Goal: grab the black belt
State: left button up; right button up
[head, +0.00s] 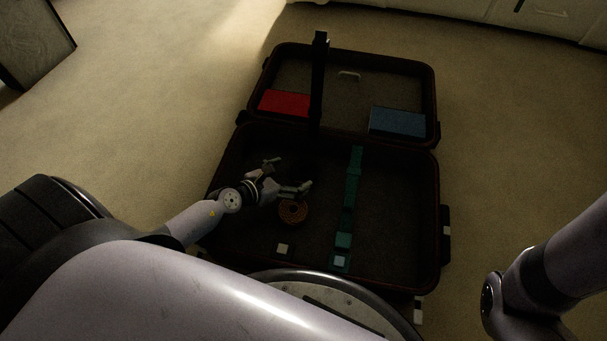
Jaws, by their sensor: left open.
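The black belt appears to be the long, dark strip (318,85) that crosses the suitcase's upper half and reaches past its far rim. Its near end runs into the dark lower half, where I cannot make it out clearly. My left gripper (288,174) is open inside the lower half, left of centre, with its fingers pointing up and right. It is nearer to me than the visible strip and apart from it. Whether anything dark lies between the fingers is too dim to tell. Of my right arm, only a link shows at the right edge.
The open suitcase (437,215) lies on a beige carpet (510,130). It holds a brown coil (293,211) just below my left gripper, a green strip (352,180), a red item (284,103) and a blue item (397,122). Pale cabinets (470,10) stand behind.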

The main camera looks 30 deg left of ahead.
aim_at(304, 170)
pick_arm(q)
jog(key=x, duration=0.1)
jog(key=b+x, duration=0.1)
jog(key=x, duration=0.1)
jog(key=shift+s+d+f, duration=0.1)
jog(key=shift+s+f, duration=0.05)
jog(key=shift+f, duration=0.15)
jog(key=shift+w+d+f+b, duration=0.1)
jog(key=shift+w+d+b, duration=0.05)
jog(key=shift+w+b, duration=0.25)
jog(key=shift+c, duration=0.5)
jog(key=c, duration=1.2)
jog(key=shift+c, duration=0.2)
